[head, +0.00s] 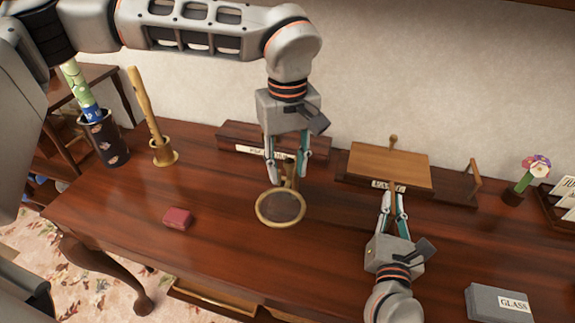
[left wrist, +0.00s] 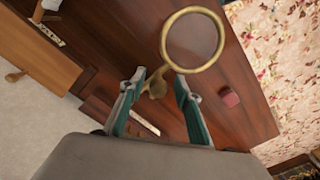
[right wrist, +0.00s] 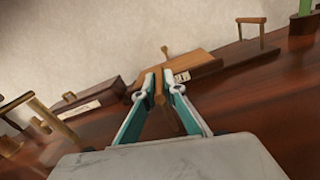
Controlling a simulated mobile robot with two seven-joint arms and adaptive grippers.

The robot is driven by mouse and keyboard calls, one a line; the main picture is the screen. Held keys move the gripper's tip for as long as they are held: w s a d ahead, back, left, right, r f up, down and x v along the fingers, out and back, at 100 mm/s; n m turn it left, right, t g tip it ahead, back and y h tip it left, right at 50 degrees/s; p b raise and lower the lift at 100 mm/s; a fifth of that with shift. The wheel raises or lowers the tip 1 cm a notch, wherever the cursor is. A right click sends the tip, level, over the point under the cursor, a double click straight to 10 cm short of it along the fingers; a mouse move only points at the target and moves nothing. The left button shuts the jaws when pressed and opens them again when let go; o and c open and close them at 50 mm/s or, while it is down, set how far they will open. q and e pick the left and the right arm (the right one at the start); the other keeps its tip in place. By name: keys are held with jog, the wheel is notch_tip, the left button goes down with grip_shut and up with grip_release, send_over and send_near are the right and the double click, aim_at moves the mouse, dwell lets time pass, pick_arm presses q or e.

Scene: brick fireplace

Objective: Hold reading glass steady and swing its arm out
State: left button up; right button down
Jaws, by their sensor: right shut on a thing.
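The reading glass (head: 280,221) is a round lens in a brass ring, low over the table in the head view; its brass stand is partly hidden by my left gripper. My left gripper (head: 286,178) points down just behind the ring, fingers apart. In the left wrist view the ring (left wrist: 192,69) lies beyond the fingertips, and a brass knob (left wrist: 156,88) shows between the open fingers; contact cannot be told. My right gripper (head: 393,192) is farther right, shut on a slim wooden piece (right wrist: 160,97) in front of the wooden box, apart from the reading glass.
A wooden box with a sloped lid (head: 388,165) stands at the back right. A dark red block (head: 178,218) lies left of the ring. A brass holder (head: 165,153) and a dark vase (head: 104,140) stand at the left. A grey GLASS box (head: 485,305) lies front right.

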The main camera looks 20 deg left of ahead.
aim_at(287, 160)
pick_arm(q)
jog(key=shift+r, duration=0.1)
pick_arm(e)
jog(key=shift+a, duration=0.15)
pick_arm(q)
notch_tip(287, 160, up, 12)
dwell(0.3)
pick_arm(e)
jog(key=c, duration=2)
grip_release()
jog(key=shift+s, duration=0.15)
